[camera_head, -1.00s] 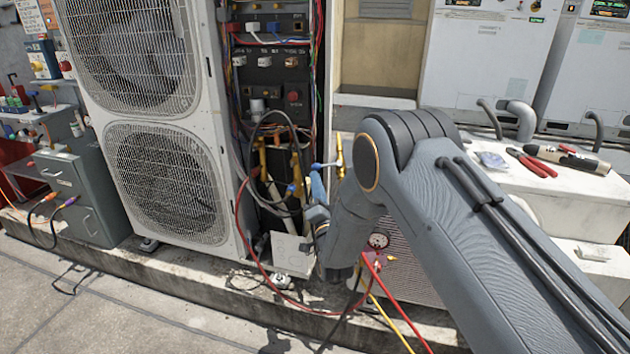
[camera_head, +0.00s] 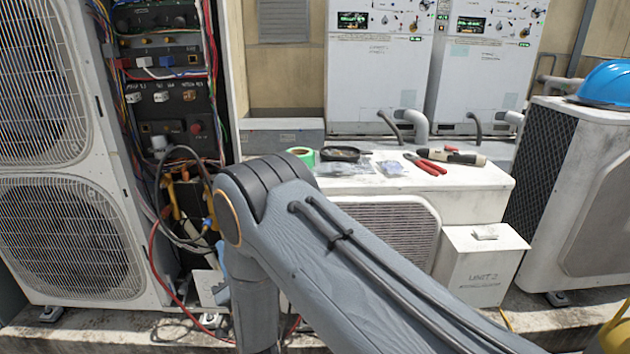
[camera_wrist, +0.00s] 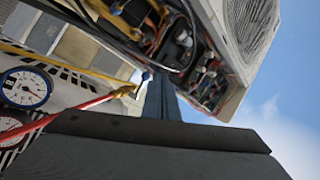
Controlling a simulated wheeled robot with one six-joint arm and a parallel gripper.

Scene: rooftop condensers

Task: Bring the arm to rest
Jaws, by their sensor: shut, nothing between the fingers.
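My arm (camera_head: 330,255) crosses the head view from the lower right to an elbow left of centre, and its forearm hangs down from there. The gripper end is mostly hidden behind the forearm in the head view. In the wrist view my gripper (camera_wrist: 162,98) shows as narrow blue-grey fingers, closed together and empty. They point toward the opened condenser cabinet (camera_wrist: 190,50). A red hose (camera_wrist: 85,108) and a brass fitting pass close beside the fingers; I cannot tell whether they touch.
The open condenser (camera_head: 70,235) with loose wires stands at left. Pliers (camera_head: 425,164), green tape (camera_head: 301,154) and other tools lie on a white unit behind my arm. A white box (camera_head: 482,270) and another condenser with a blue helmet (camera_head: 605,82) stand at right. Gauges (camera_wrist: 27,88) show in the wrist view.

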